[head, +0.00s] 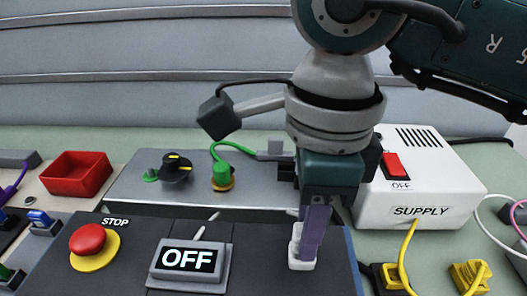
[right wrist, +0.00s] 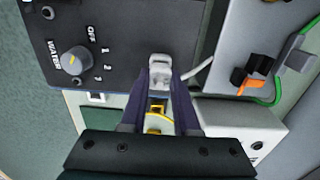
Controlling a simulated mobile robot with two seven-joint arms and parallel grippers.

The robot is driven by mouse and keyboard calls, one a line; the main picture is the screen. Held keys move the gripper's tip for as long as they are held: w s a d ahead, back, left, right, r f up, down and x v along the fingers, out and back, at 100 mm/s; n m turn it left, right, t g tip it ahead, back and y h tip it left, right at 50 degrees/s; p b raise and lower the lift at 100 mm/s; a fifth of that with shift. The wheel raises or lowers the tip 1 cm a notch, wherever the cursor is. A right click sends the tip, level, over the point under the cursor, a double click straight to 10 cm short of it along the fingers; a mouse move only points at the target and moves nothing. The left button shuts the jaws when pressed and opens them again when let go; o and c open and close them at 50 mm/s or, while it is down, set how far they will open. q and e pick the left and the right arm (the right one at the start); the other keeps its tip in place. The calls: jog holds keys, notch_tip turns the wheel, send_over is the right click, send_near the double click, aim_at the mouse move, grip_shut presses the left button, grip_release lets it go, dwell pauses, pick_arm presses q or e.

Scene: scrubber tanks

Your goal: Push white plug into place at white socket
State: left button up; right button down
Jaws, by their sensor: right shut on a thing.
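My right gripper (head: 316,228) comes down from above with its purple fingers shut on the white plug (head: 297,238). In the right wrist view the plug (right wrist: 160,68) is between the fingertips of the right gripper (right wrist: 165,88), over the dark panel's edge. A white base (head: 302,264) shows at the fingertips on the dark panel; it looks like the white socket, but I cannot tell where plug and socket part or how deep the plug sits. The fingers hide part of both. My left gripper is not in view.
The dark panel (head: 100,275) carries a red stop button (head: 88,240) and an OFF display (head: 188,262). Behind is a grey panel with a black knob (head: 176,168) and green cable (head: 232,147). The white supply box (head: 430,180) stands close right, with yellow plugs (head: 470,276) before it.

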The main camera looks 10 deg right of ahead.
jog(key=shift+f, duration=0.35)
jog(key=shift+f+b, duration=0.4)
jog(key=shift+b, duration=0.2)
jog(key=c, duration=0.6)
grip_release()
jog(key=shift+s, duration=0.1)
jog(key=shift+o, duration=0.4)
jog(key=o, duration=0.4)
jog(key=shift+o, duration=0.2)
